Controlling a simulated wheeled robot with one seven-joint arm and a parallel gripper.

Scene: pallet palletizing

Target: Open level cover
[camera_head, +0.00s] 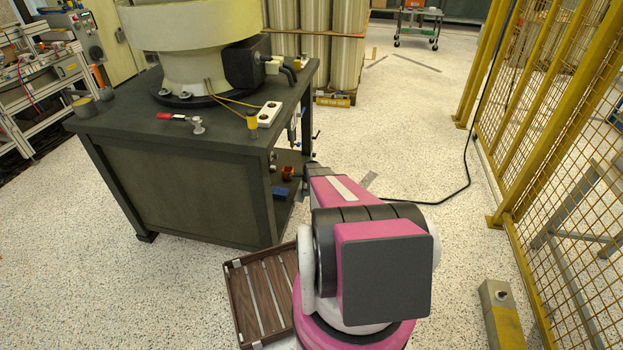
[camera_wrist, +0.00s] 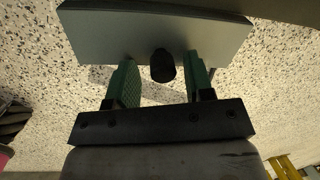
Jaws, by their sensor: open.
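In the wrist view a flat grey panel (camera_wrist: 105,35) with a round black knob (camera_wrist: 162,66) lies just past my fingertips; it looks like the level cover. My gripper (camera_wrist: 161,72) has two green fingers set wide apart, one on each side of the knob. I see a gap on both sides of the knob, and nothing is held. Whether the fingertips touch the panel I cannot tell. In the head view my pink arm reaches to the right side of the dark bench (camera_head: 185,190), and its own links hide the gripper and the panel there.
A large cream machine (camera_head: 190,70) stands on the bench, with a red-handled clamp (camera_head: 180,118) near the front. A brown slatted crate (camera_head: 240,305) lies on the floor beside my base. A yellow mesh fence (camera_head: 550,130) runs along the right. Speckled floor between is mostly clear.

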